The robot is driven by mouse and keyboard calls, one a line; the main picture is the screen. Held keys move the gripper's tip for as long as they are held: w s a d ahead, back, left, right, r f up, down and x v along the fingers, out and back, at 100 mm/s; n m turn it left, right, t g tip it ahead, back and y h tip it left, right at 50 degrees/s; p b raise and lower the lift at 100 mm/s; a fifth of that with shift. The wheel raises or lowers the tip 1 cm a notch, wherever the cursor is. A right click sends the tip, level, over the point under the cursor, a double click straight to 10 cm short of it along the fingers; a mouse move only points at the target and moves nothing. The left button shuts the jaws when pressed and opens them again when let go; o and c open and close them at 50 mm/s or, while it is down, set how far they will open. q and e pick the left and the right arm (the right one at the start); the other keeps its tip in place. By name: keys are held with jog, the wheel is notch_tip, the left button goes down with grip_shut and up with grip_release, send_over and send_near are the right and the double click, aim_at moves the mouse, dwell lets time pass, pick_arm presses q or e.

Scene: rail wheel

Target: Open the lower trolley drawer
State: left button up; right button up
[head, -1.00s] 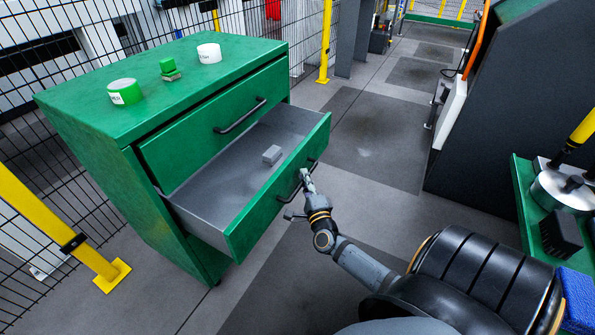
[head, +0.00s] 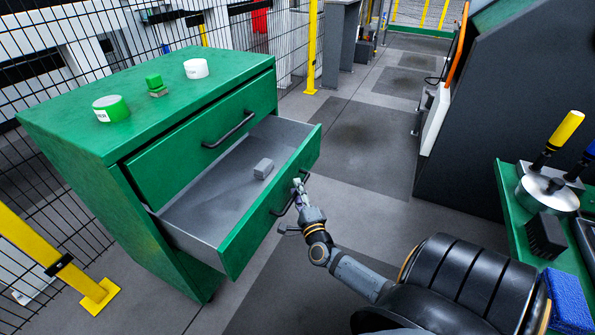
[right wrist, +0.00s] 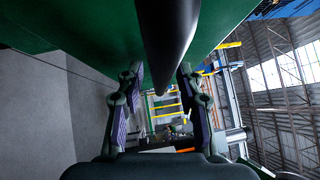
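The green trolley (head: 150,90) stands at the left. Its lower drawer (head: 262,222) is pulled well out, showing a grey inside with a small grey block (head: 263,168) in it. The upper drawer (head: 190,150) is closed. My right gripper (head: 298,187) is at the black handle (head: 284,208) of the lower drawer. In the right wrist view, the fingers of this gripper (right wrist: 158,95) stand apart with a gap between them, and the dark handle bar (right wrist: 168,40) reaches down towards that gap. Whether a finger touches the bar is unclear. My left gripper is out of view.
A green-white roll (head: 111,108), a green block (head: 154,82) and a white roll (head: 196,68) sit on the trolley top. A mesh fence with yellow posts (head: 311,45) runs behind. A green bench (head: 510,190) with tools is at the right. Floor between is clear.

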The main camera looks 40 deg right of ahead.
jog(key=v, duration=0.7)
jog(key=shift+s+a, duration=0.15)
jog(key=shift+s, duration=0.05)
